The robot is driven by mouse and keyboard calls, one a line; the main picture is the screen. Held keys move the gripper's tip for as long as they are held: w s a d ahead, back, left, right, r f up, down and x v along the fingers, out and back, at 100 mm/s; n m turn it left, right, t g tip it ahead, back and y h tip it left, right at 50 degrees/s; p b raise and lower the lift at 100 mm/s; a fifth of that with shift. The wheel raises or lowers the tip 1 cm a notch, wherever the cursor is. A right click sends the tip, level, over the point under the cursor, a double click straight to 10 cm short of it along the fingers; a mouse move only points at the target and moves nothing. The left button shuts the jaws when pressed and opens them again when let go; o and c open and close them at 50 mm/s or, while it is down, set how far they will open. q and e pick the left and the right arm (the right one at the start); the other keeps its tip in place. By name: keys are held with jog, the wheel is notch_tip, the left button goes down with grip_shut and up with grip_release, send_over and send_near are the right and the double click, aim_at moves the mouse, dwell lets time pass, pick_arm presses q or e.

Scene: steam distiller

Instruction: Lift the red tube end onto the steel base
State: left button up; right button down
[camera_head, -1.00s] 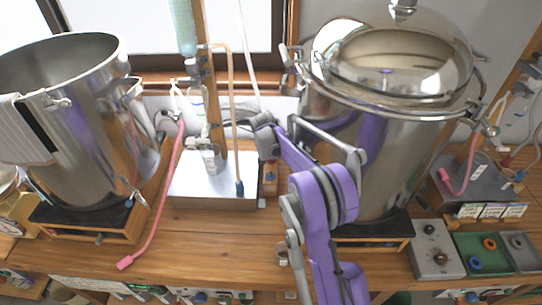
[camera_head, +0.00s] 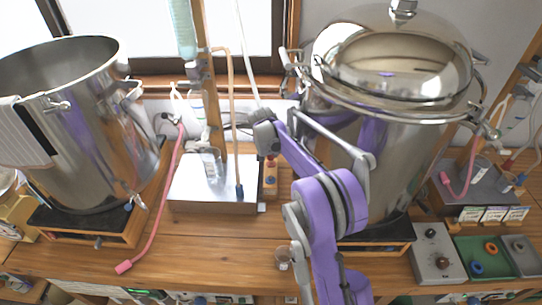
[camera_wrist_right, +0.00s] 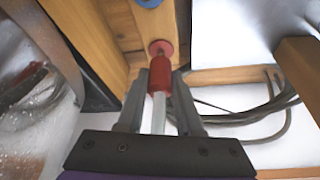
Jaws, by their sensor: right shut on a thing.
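My right gripper (camera_wrist_right: 160,84) is shut on a red tube end (camera_wrist_right: 158,79) at the end of a pale tube, in the right wrist view. Just beyond it is a red fitting (camera_wrist_right: 160,48) on a wooden block; I cannot tell whether they touch. In the head view the gripper (camera_head: 265,148) is over the wooden block (camera_head: 271,173), which has red and blue fittings. The held tube end is not clear there. The steel base (camera_head: 212,188) is the shiny box left of the block. My left gripper is out of view.
A large open steel pot (camera_head: 80,130) stands at the left, and a lidded steel pot (camera_head: 395,160) at the right, close to my right arm. A pink hose (camera_head: 158,210) hangs down at the left. A wooden post (camera_head: 209,90) rises behind the steel base.

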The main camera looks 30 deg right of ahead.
jog(key=s+a, duration=0.4)
jog(key=s+a+b, duration=0.1)
jog(key=s+a, duration=0.7)
jog(key=shift+a+r+b, duration=0.2)
jog(key=shift+r+b, duration=0.1)
jog(key=shift+b, duration=0.05)
jog(key=shift+r+p, duration=0.65)
jog(key=shift+r, duration=0.5)
notch_tip(320, 180, up, 3)
jog(key=n+t+y+b, duration=0.1)
jog(key=n+y+b, duration=0.25)
jog(key=n, duration=0.55)
send_over(244, 174)
jog(key=s, duration=0.2)
pick_arm(q)
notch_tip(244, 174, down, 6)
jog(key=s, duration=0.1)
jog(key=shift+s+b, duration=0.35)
jog(key=shift+b, duration=0.05)
pick_arm(e)
jog(key=f, duration=0.9)
jog(key=shift+w+f, duration=0.2)
jog(key=shift+f, duration=0.15)
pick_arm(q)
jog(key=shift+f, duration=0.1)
pick_arm(e)
jog(key=shift+f, duration=0.1)
jog(key=c, duration=0.6)
grip_release()
jog(key=shift+o, duration=0.2)
